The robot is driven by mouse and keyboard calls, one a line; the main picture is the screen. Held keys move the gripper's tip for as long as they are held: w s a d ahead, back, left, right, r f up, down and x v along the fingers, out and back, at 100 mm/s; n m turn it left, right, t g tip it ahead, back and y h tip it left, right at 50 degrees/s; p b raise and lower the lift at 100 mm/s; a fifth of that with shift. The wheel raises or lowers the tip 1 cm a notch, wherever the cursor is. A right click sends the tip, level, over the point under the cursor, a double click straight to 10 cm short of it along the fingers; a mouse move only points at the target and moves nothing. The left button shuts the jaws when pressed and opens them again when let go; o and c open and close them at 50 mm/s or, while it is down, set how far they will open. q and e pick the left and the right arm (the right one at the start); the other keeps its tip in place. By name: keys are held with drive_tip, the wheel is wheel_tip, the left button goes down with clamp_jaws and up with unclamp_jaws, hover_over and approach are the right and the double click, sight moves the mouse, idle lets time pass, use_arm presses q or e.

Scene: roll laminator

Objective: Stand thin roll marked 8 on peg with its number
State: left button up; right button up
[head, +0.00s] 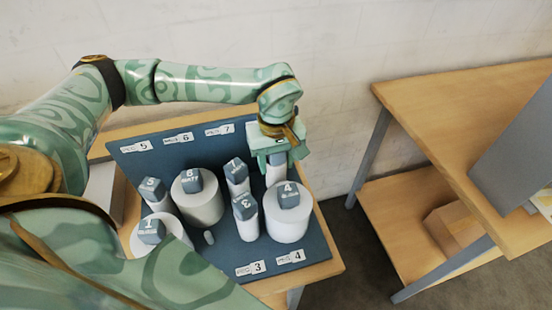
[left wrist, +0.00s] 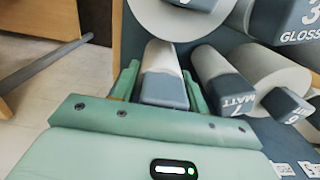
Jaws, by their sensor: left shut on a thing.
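My left gripper (head: 277,158) is shut on a thin white roll (head: 275,175) with a grey cap, at the back right corner of the dark peg board. The left wrist view shows this roll (left wrist: 163,62) between the fingers, its cap (left wrist: 163,92) near the palm; no number is readable on it. The roll stands about upright. Its lower end and any peg beneath it are hidden, so I cannot tell whether it is seated. The board's number label at that corner is hidden by my gripper. My right gripper is out of view.
The peg board (head: 222,262) sits on a wooden table. Rolls marked 7 (head: 237,183), 4 (head: 287,222), 3 (head: 246,222) and 6 (head: 198,204) crowd beside the held roll. A short bare peg (head: 209,237) shows in front. A second wooden table (head: 430,100) stands right, across a gap.

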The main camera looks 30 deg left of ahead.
use_arm(q)
drive_tip(key=shift+f, duration=0.1)
drive_tip(key=shift+f+b, duration=0.55)
drive_tip(key=shift+f, duration=0.95)
drive_tip(key=o, duration=1.1)
drive_tip(key=shift+r, duration=0.1)
wheel_tip(320, 180, up, 8)
drive_tip(key=p, duration=0.7)
